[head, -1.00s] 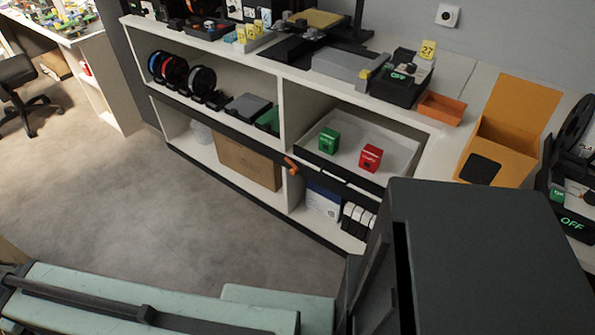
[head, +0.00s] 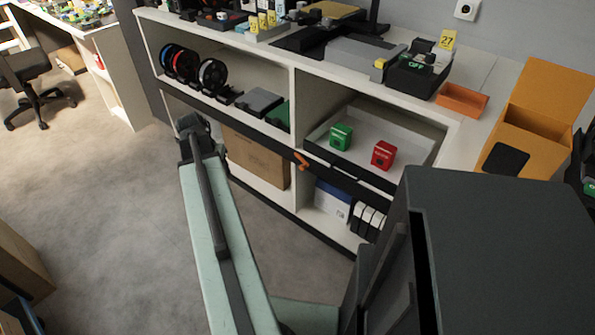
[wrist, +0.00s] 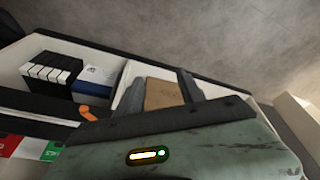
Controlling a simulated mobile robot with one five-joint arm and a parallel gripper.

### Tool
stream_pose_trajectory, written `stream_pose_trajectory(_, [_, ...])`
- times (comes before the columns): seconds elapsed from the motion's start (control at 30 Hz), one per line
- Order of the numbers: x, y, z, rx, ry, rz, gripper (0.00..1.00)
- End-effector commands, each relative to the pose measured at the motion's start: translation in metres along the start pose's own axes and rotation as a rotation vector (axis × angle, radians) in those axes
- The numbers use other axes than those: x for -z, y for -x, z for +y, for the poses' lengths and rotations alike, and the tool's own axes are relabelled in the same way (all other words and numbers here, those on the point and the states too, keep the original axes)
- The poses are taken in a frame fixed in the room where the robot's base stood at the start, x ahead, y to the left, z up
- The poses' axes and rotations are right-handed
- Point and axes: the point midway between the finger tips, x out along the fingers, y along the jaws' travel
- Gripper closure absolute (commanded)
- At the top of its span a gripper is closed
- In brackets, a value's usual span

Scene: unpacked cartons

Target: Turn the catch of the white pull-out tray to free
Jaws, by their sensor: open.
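The white pull-out tray (head: 366,128) sits in the upper right bay of the shelf unit, with a green cube (head: 341,137) and a red cube (head: 383,155) in it. The orange catch (head: 301,160) is at the left end of the tray's dark front edge and lies slanted. It also shows in the wrist view (wrist: 88,114), left of my fingers. My gripper (wrist: 160,92) is open and empty, with the fingers apart. In the head view my gripper (head: 192,128) is left of the catch, clear of it, in front of the shelves.
A brown carton (head: 255,158) stands in the lower left bay, behind my gripper. White-and-black boxes (head: 367,219) and a blue-and-white box (head: 331,201) stand below the tray. Spools (head: 180,62) are on the upper left shelf. The floor at left is open.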

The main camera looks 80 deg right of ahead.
Motion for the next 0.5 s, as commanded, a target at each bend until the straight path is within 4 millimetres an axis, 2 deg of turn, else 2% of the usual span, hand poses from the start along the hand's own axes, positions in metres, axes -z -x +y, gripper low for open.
stream_pose_trajectory(0.03, [0.029,-0.02,0.05,-0.028,-0.117,0.017,0.55])
stream_pose_trajectory(0.1, [0.057,-0.035,0.115,-0.063,-0.261,0.04,0.55])
stream_pose_trajectory(0.2, [0.08,-0.048,0.19,-0.103,-0.418,0.068,0.55])
stream_pose_trajectory(0.3, [0.09,-0.054,0.237,-0.128,-0.512,0.087,0.55])
stream_pose_trajectory(0.33, [0.091,-0.055,0.246,-0.133,-0.53,0.091,0.55])
stream_pose_trajectory(0.4, [0.093,-0.056,0.258,-0.14,-0.553,0.095,0.55])
stream_pose_trajectory(0.5, [0.093,-0.056,0.261,-0.142,-0.56,0.097,0.55])
